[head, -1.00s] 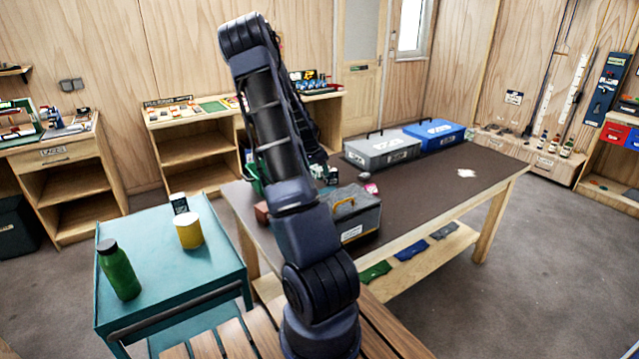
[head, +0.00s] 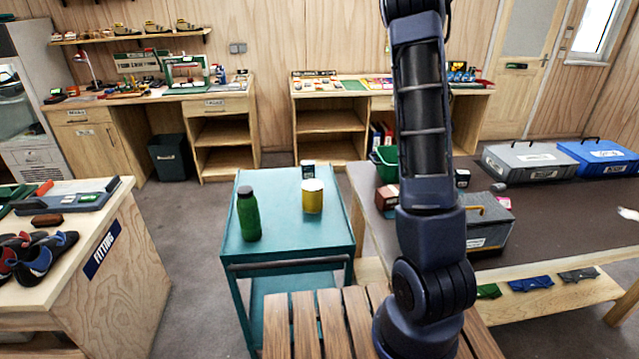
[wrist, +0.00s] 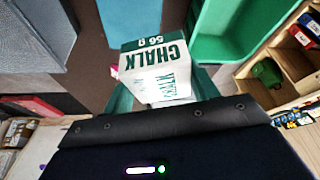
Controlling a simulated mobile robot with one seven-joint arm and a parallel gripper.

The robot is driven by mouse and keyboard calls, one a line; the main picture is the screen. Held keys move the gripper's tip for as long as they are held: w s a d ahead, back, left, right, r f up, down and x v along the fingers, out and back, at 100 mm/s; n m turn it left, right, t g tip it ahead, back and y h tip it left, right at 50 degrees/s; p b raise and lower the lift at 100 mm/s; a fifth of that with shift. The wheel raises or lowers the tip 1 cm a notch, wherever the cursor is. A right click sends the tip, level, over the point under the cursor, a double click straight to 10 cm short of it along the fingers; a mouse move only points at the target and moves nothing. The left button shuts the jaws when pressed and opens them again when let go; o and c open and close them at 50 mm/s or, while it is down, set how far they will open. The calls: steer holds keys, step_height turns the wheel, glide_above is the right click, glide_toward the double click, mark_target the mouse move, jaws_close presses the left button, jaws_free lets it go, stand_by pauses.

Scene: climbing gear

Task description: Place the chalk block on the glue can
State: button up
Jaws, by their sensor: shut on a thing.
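The chalk block (wrist: 155,72), white and green with "CHALK 56 g" printed on it, is in the wrist view. My gripper (wrist: 160,88) is shut on it, and the block stands out past the dark gripper body. In the head view my arm rises on the right, and the gripper and block cannot be made out there. A yellow can with a pale lid (head: 312,197), which looks like the glue can, stands upright on the teal cart (head: 285,240). No label on it is readable. The can is left of my arm, apart from it.
A green bottle (head: 249,214) stands left of the can, and a small dark box (head: 308,170) stands behind it. A grey toolbox (head: 488,225) sits on the dark table right of my arm. The fitting bench (head: 80,250) is at left. The cart's front is clear.

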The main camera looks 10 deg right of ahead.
steer(key=w+a+r+n, duration=0.1)
steer(key=a+r, duration=0.1)
steer(key=a, duration=0.4)
steer(key=w+a+r+n, duration=0.1)
steer(key=w+a, duration=0.1)
steer(key=a, duration=0.5)
step_height(320, 180, up, 9)
steer(key=n+t+y, duration=0.2)
steer(key=n+t, duration=0.1)
steer(key=n, duration=0.5)
glide_above(314, 182)
steer(key=s, duration=0.2)
steer(key=f, duration=1.9)
steer(key=shift+w+a+f, duration=0.1)
steer(key=shift+w+a, duration=0.2)
steer(key=shift+a, duration=0.05)
steer(key=shift+f, duration=0.1)
steer(key=o, duration=1)
steer(key=shift+c, duration=0.2)
